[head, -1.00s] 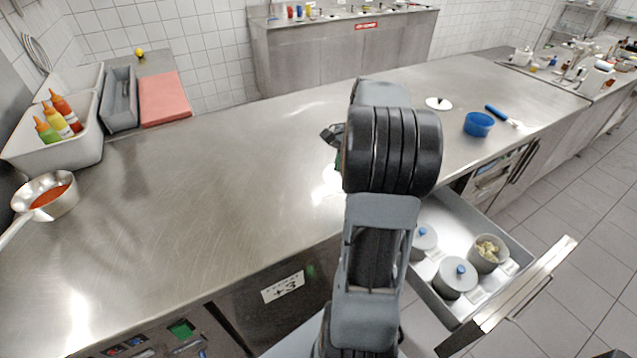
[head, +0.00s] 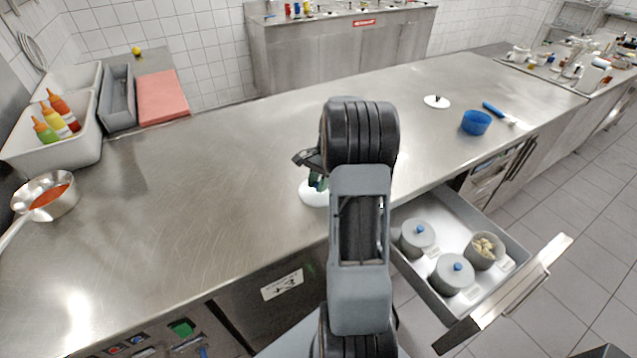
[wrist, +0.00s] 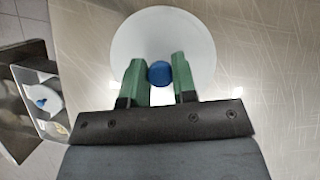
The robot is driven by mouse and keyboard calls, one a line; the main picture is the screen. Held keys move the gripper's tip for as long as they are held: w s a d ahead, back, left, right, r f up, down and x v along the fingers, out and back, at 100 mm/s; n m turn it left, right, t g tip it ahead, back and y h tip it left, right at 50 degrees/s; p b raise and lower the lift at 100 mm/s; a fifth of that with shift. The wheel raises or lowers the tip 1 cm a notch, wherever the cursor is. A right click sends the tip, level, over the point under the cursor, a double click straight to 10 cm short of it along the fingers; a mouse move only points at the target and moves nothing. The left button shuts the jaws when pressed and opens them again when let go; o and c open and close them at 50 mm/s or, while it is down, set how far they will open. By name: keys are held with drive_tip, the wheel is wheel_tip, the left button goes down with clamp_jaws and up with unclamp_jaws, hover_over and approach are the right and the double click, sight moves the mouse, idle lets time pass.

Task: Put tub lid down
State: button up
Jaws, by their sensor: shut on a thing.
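The tub lid (wrist: 140,40) is a pale round disc with a blue knob (wrist: 159,74). In the wrist view the green fingers of my gripper (wrist: 160,80) are shut on the knob, one on each side. In the head view the lid (head: 311,196) shows over the steel counter, left of my arm, partly hidden by my gripper (head: 318,182). I cannot tell whether it touches the counter. An open grey tub (head: 482,262) with pale food stands in the open drawer.
The drawer (head: 512,236) also holds two lidded tubs (head: 452,277) (head: 415,243). A white disc (head: 436,102), a blue bowl (head: 476,123) and a blue-handled tool (head: 494,109) lie at the counter's right. The counter (head: 220,185) left of the lid is clear.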

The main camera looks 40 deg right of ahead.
drive_tip(key=shift+f, duration=0.2)
drive_tip(key=shift+f, duration=0.1)
drive_tip(key=o, duration=0.9)
drive_tip(key=v, duration=1.1)
wheel_tip(320, 180, up, 4)
drive_tip(key=n+h, duration=0.1)
drive_tip(key=n, duration=0.2)
hover_over(308, 194)
drive_tip(key=s+a+f+n+t+h, duration=0.1)
drive_tip(key=s+a+n+t, duration=0.1)
drive_tip(key=s+a+n, duration=0.4)
drive_tip(key=s+a+f+n+t+h, duration=0.2)
drive_tip(key=s+a+n, duration=0.4)
drive_tip(key=a, duration=0.5)
drive_tip(key=shift+s+a+f+t, duration=0.3)
drive_tip(key=shift+s+t, duration=0.15)
drive_tip(key=shift+t, duration=0.05)
